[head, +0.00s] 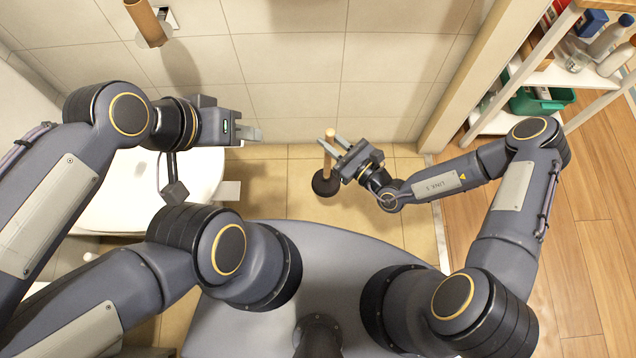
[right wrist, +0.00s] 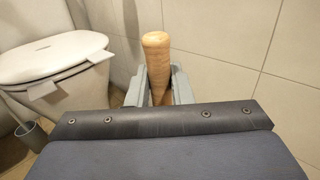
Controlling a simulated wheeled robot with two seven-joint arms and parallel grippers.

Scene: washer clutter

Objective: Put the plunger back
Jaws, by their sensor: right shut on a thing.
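The plunger has a pale wooden handle (head: 329,152) and a black cup (head: 325,185). In the head view it is close to upright over the tiled floor, cup down. I cannot tell whether the cup touches the floor. My right gripper (head: 334,146) is shut on the upper handle. The right wrist view shows the handle (right wrist: 157,55) between the two fingers of that gripper (right wrist: 158,90), its top sticking up above them; the cup is hidden there. My left gripper (head: 252,133) is over the toilet's right side, away from the plunger; its finger gap is unclear.
The white toilet (head: 128,190) stands left of the plunger. A grey cup-like container (right wrist: 30,134) is on the floor beside it. A tiled wall (head: 310,70) is behind. A shelf (head: 500,122) with a green bin (head: 540,100) and bottles is at right. Floor around the plunger is clear.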

